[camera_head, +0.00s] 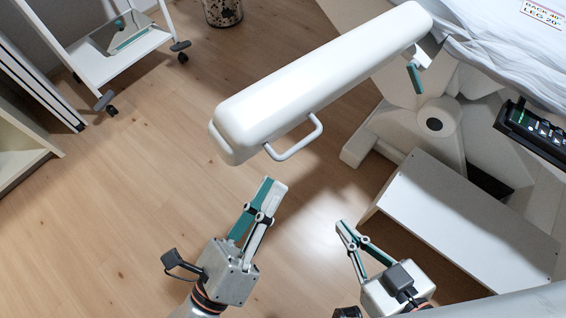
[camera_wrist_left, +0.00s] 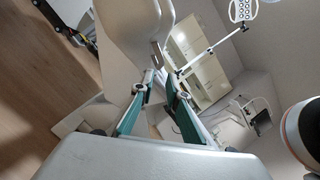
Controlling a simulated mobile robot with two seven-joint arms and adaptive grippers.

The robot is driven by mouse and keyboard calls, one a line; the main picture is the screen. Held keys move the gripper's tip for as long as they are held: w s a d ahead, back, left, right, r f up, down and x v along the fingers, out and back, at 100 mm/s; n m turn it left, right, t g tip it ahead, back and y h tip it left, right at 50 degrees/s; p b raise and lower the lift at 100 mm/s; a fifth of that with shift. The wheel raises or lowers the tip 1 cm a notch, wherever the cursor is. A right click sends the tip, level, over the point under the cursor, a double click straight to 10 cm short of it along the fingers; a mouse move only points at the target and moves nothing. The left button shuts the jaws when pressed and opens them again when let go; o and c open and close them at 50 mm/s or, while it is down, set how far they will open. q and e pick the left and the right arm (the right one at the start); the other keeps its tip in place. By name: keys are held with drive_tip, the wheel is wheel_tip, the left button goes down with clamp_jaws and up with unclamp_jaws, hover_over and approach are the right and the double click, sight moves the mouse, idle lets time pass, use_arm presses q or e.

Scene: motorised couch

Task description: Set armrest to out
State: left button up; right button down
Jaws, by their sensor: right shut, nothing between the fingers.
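The armrest (camera_head: 315,80) is a long white padded bar at the side of the couch, slanting from upper right to lower left. A white loop handle (camera_head: 299,140) sits on its lower side. My left gripper (camera_head: 272,186) points up from below, a little below the handle and apart from it in the head view. In the left wrist view the fingers (camera_wrist_left: 160,78) show a narrow gap, empty as far as I see, with the armrest (camera_wrist_left: 132,28) and its handle (camera_wrist_left: 167,18) beyond the tips. My right gripper (camera_head: 342,225) is shut and empty, lower right of the handle.
The couch (camera_head: 510,50) with grey bedding is at upper right. A dark control panel (camera_head: 535,132) hangs at its side. A white step-like block (camera_head: 468,222) stands at right. A white wheeled trolley (camera_head: 120,55) is at upper left.

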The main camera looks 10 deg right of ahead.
use_arm(q)
drive_tip(key=shift+v, duration=1.5)
